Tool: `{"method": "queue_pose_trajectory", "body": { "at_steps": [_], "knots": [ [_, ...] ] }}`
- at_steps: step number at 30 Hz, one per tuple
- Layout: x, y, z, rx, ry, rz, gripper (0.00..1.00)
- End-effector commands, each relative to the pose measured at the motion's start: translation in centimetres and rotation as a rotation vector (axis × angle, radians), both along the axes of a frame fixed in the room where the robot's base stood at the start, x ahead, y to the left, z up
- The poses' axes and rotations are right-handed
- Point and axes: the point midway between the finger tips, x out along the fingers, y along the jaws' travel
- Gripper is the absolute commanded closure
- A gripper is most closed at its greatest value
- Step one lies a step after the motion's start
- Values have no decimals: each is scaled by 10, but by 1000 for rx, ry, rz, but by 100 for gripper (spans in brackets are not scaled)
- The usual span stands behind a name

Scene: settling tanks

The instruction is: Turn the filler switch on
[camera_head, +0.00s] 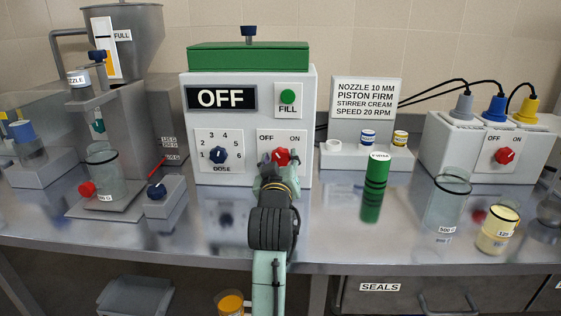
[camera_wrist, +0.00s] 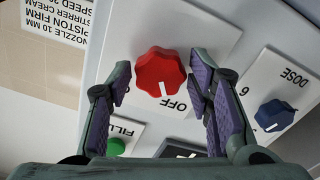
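The filler switch is a red lobed knob (camera_head: 282,156) below OFF and ON labels on the front of a white box (camera_head: 305,100) with a green lid. In the wrist view the knob (camera_wrist: 160,73) sits between my gripper's purple-padded fingers; its white mark points toward OFF. My gripper (camera_wrist: 163,85) is open, one finger on each side, with a gap on the left and a narrower one on the right. In the head view my gripper (camera_head: 272,168) partly covers the knob. The box's display (camera_head: 221,97) reads OFF.
A blue DOSE knob (camera_head: 219,155) is left of the switch, and a green FILL button (camera_head: 288,97) is above. A green cylinder (camera_head: 375,187) stands to the right. Another white box (camera_head: 480,145) has its own red knob. A hopper machine (camera_head: 125,40) stands left.

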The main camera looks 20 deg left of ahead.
Motion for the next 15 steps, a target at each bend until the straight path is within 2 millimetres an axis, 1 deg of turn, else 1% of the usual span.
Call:
{"method": "queue_pose_trajectory", "body": {
  "at_steps": [1,2,15],
  "knots": [
    [0,0,0,0,0,0,59],
    [0,0,0,0,0,0,61],
    [0,0,0,0,0,0,90]
  ]
}}
